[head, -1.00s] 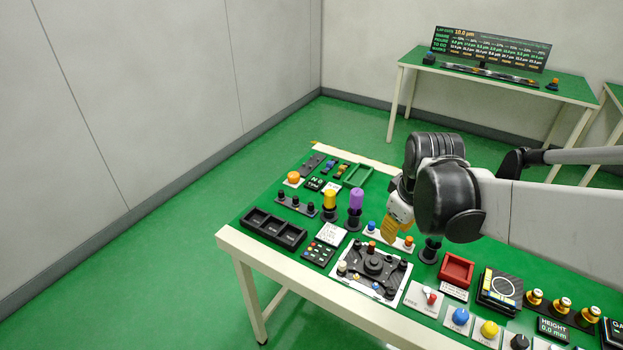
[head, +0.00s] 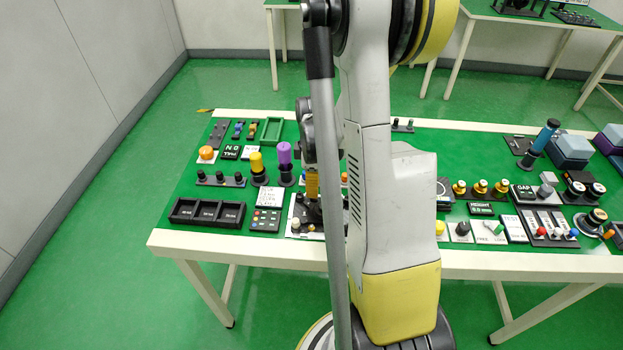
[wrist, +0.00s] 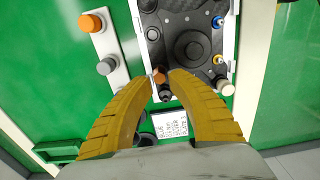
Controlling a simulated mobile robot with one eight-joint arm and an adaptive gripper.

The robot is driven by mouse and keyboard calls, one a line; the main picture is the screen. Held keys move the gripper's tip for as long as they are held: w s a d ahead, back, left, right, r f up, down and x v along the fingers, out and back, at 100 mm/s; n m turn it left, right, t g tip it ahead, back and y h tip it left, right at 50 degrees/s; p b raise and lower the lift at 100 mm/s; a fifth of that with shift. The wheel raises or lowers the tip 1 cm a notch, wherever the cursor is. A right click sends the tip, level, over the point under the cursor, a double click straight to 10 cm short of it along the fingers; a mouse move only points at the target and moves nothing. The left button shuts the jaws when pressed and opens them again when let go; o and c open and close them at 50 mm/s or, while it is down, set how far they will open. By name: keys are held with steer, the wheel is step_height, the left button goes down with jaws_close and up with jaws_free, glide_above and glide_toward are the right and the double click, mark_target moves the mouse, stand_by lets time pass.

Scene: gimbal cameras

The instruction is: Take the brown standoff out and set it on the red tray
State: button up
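The brown standoff (wrist: 158,76) shows in the wrist view as a small orange-brown top at the edge of the dark plate with its white border (wrist: 145,22). My gripper (wrist: 161,73) has its two yellow fingers on either side of it, the left tip very close to it. A narrow gap shows by the right tip, so the fingers look open; contact is unclear. In the head view my gripper (head: 312,185) is down over the plate, which is mostly hidden by my arm. The red tray is hidden behind my arm in the head view and is outside the wrist view.
A strip with orange and grey knobs (wrist: 106,66) lies beside the plate. In the head view, yellow (head: 257,167) and purple (head: 285,160) cylinders stand left of my gripper. A black three-compartment bin (head: 207,213) sits at the table's front left.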

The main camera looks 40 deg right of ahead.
steer(key=shift+f+b, duration=0.45)
steer(key=shift+f, duration=1.25)
jaws_close()
